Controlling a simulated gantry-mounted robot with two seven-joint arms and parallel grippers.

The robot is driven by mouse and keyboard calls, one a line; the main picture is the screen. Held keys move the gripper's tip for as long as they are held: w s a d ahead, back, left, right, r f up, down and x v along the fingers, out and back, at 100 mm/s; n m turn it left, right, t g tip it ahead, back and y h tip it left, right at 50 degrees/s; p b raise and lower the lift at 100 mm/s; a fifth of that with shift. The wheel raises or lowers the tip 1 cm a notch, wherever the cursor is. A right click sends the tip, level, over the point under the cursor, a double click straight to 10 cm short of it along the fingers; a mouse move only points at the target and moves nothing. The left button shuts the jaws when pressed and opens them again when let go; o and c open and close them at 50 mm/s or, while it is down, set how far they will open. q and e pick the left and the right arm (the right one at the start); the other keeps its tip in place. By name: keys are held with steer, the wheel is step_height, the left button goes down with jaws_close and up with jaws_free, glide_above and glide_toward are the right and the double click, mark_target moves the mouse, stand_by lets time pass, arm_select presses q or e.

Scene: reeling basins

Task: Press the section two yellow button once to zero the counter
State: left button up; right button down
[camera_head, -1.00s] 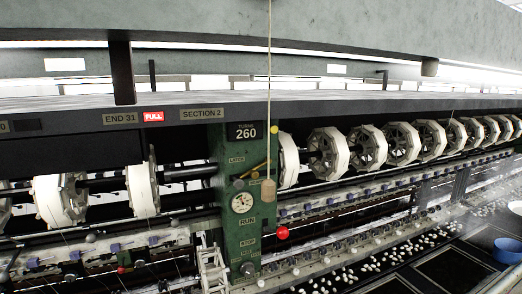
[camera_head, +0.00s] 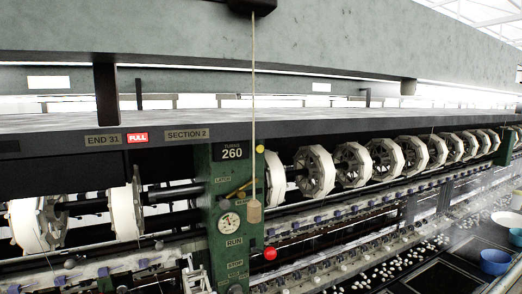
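The yellow button (camera_head: 260,149) sits on the upper right edge of the green section two control post (camera_head: 225,205), beside the counter (camera_head: 232,153), which reads TURNS 260. The SECTION 2 label (camera_head: 187,134) is on the dark beam to the left of the post. A cord hangs in front of the post, just left of the button, with a wooden pull (camera_head: 255,212) at its end. Neither of my grippers shows in this view.
A red ball knob (camera_head: 270,253) sticks out low on the post's right side. A brass-coloured lever (camera_head: 238,190) and a round dial (camera_head: 229,224) are on its face. White reels (camera_head: 315,171) line both sides. A blue bowl (camera_head: 495,261) stands at the lower right.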

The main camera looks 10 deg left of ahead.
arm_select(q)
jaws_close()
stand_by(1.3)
